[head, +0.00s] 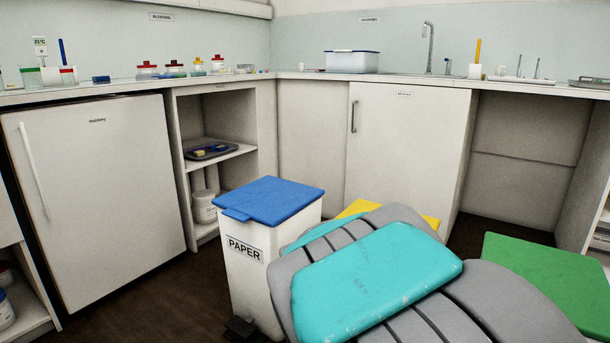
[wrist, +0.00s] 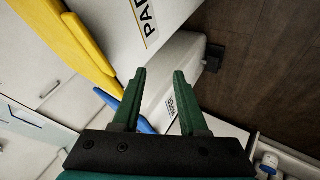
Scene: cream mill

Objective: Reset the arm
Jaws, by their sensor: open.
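My gripper (wrist: 160,74) shows in the wrist view with two dark green fingers spread apart. No object is held between them; a white labelled surface (wrist: 155,88) lies beyond. In the head view my turquoise and grey arm fills the lower middle and right, and the gripper itself cannot be made out there.
A white PAPER bin (head: 245,275) with a blue lid (head: 270,197) stands left of my arm. A yellow lid (head: 360,208) shows partly behind my arm, and a green lid (head: 545,275) is at right. Cabinets and a counter (head: 300,76) line the back. Dark floor is free at left.

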